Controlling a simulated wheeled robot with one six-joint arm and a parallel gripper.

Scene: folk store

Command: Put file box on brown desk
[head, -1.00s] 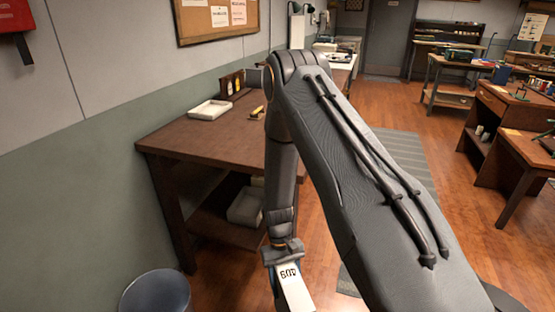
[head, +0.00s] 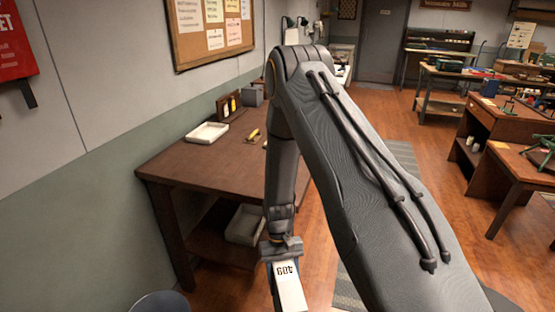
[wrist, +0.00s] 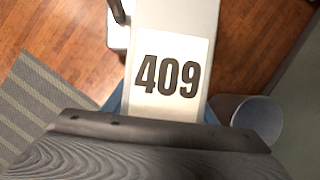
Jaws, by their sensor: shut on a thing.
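The file box (head: 289,288) shows a white label reading 409 at the bottom of the head view. In the wrist view the file box (wrist: 172,75) is up close, its label facing the camera. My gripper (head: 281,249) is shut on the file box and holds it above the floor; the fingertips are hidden. The brown desk (head: 195,168) stands against the left wall, beyond and to the left of my gripper. The box is apart from the desk, in front of its near right side.
On the desk are a white tray (head: 207,133), a yellow tool (head: 253,135) and a small rack with bottles (head: 230,105). A pale bin (head: 245,225) sits on its lower shelf. A round bin (head: 160,302) stands at lower left. The desk's front middle is bare.

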